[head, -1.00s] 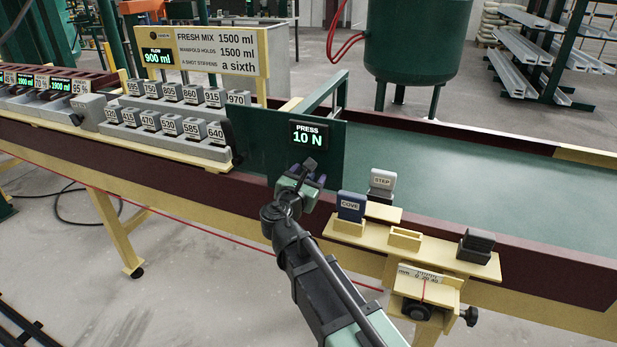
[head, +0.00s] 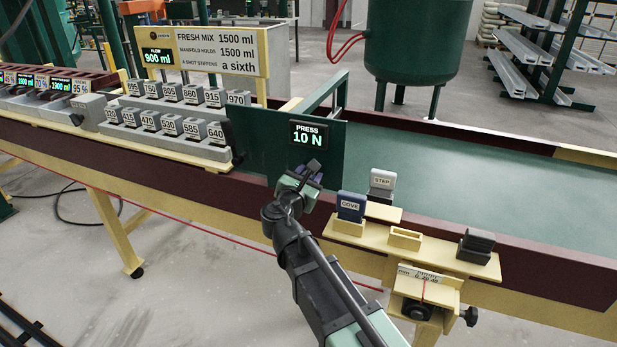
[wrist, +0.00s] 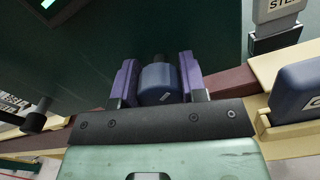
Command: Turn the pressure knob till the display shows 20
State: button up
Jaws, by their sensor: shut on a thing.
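The pressure display (head: 308,135) on the dark green panel (head: 262,140) reads "PRESS 10 N" in the head view. My gripper (head: 312,172) is just below that display, at the front of the panel. In the wrist view my gripper (wrist: 157,82) has its two purple fingers on either side of a dark blue knob (wrist: 158,84) and is shut on it. The knob carries a pale mark on its face. In the head view the knob is mostly hidden by my gripper.
A COVE block (head: 351,207), a STEP block (head: 382,183) and a dark grey block (head: 477,245) stand on the yellow shelf (head: 440,254) to the right. Numbered grey blocks (head: 171,124) sit left of the panel.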

jog(key=m, duration=0.4)
jog(key=shift+m, duration=2.5)
jog(key=o, duration=0.9)
jog(key=shift+s, duration=0.1)
jog(key=v, duration=1)
jog(key=shift+s+a, duration=0.15)
jog(key=shift+s, duration=0.2)
